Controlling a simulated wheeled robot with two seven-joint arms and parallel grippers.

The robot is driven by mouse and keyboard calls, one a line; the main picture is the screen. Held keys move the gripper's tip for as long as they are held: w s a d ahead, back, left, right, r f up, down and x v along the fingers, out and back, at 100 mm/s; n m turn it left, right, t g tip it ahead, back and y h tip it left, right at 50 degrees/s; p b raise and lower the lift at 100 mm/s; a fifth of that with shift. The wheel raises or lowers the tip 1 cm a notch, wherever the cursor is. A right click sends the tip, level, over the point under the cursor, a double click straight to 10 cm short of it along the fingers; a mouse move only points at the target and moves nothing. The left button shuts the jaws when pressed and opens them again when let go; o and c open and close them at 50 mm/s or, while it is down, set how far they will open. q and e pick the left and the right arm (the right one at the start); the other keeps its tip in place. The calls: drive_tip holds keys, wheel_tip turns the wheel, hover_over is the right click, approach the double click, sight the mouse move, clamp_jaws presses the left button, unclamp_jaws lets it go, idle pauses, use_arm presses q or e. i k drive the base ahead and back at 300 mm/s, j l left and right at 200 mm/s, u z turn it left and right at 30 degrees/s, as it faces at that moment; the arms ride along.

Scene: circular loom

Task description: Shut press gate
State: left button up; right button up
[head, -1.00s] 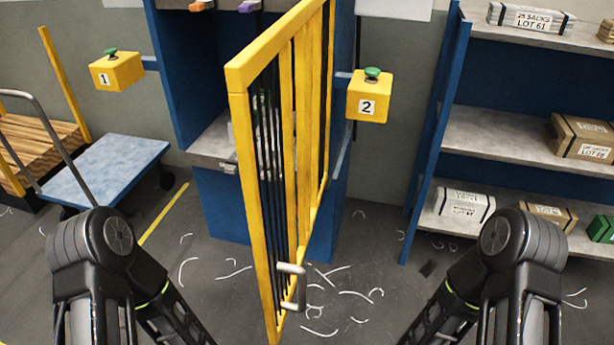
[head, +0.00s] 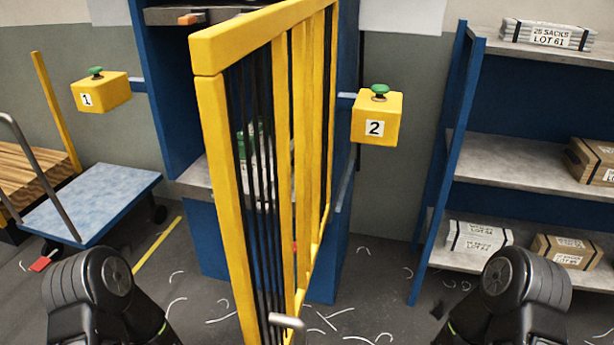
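The yellow press gate (head: 287,150) stands swung open towards me in the middle of the head view, with dark vertical bars in its frame. Its grey handle (head: 287,321) is low on the near end, close to the bottom edge of the picture. The blue press (head: 215,235) is behind the gate, and its opening is partly seen through the bars. My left arm comes in at the lower left and my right arm at the lower right. Both grippers are below the picture, and neither arm is seen touching the gate.
Yellow button boxes 1 (head: 101,93) and 2 (head: 377,118) with green buttons flank the press. A blue cart (head: 90,200) stands at left. A shelf unit (head: 515,159) with boxes stands at right. Pale scraps lie on the floor.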

sight(213, 49)
drive_tip(key=i, duration=0.2)
drive_tip(key=k+l+u, duration=0.1)
drive_tip(key=u, duration=0.2)
drive_tip(key=k+u, duration=0.3)
drive_tip(key=k+l+z, duration=0.1)
drive_tip(key=k, duration=0.3)
drive_tip(key=k+l+z, duration=0.1)
drive_tip(key=k+l, duration=0.2)
drive_tip(key=k+l+z, duration=0.1)
drive_tip(key=z, duration=0.35)
drive_tip(key=k+l+z, duration=0.2)
drive_tip(key=z, duration=0.3)
drive_tip(key=k, duration=0.1)
